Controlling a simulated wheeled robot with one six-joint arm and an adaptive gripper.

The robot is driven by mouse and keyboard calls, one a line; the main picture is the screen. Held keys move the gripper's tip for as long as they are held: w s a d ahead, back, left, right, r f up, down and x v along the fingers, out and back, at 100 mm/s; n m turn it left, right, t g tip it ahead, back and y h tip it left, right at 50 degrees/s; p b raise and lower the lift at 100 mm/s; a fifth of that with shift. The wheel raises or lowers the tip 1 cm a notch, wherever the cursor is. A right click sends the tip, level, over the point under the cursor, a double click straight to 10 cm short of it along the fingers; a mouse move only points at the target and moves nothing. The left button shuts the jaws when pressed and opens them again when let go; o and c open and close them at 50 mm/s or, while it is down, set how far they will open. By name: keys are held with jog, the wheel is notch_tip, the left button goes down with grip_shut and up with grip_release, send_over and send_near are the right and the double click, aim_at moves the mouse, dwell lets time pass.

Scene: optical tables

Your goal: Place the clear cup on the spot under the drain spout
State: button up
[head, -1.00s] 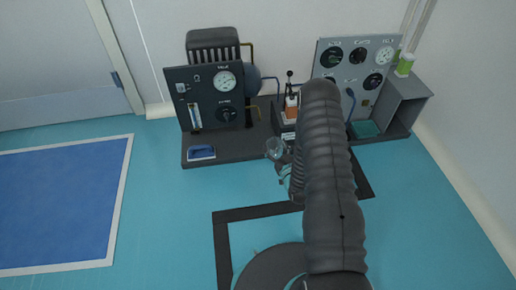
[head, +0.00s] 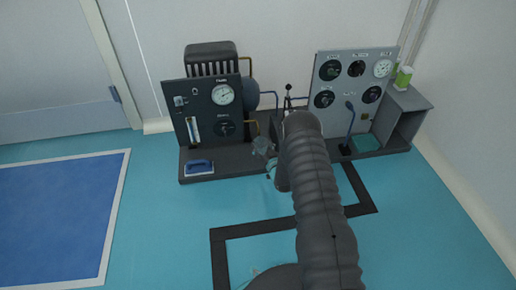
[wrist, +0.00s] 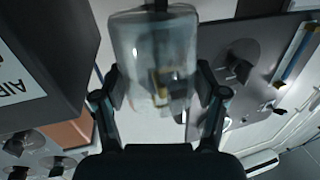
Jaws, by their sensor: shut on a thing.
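The clear cup (head: 262,146) is in my gripper (head: 271,166), just in front of the dark panel's right side. In the wrist view the cup (wrist: 150,45) sits between the two fingers of my gripper (wrist: 160,92), which are shut on its sides. A brass pipe (head: 251,123), which looks like the drain spout, comes out of the right side of the dark panel and bends down. The cup shows just below and right of the pipe's end in the head view. I cannot make out the spot under it, and my arm hides part of the bench.
The dark gauge panel (head: 207,112) stands left of the cup, with a blue-handled item on a pale tray (head: 199,168) in front. A grey gauge panel (head: 352,80) stands to the right. A dark block (wrist: 45,55) is close on the left in the wrist view.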

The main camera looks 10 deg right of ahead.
aim_at(259, 146)
jog(key=shift+x, duration=1.45)
jog(key=shift+w+f+b, duration=0.1)
jog(key=shift+f+b, duration=0.4)
jog(key=shift+f, duration=1.25)
jog(key=shift+f, duration=0.35)
jog(key=shift+f, duration=0.25)
jog(key=o, duration=1.1)
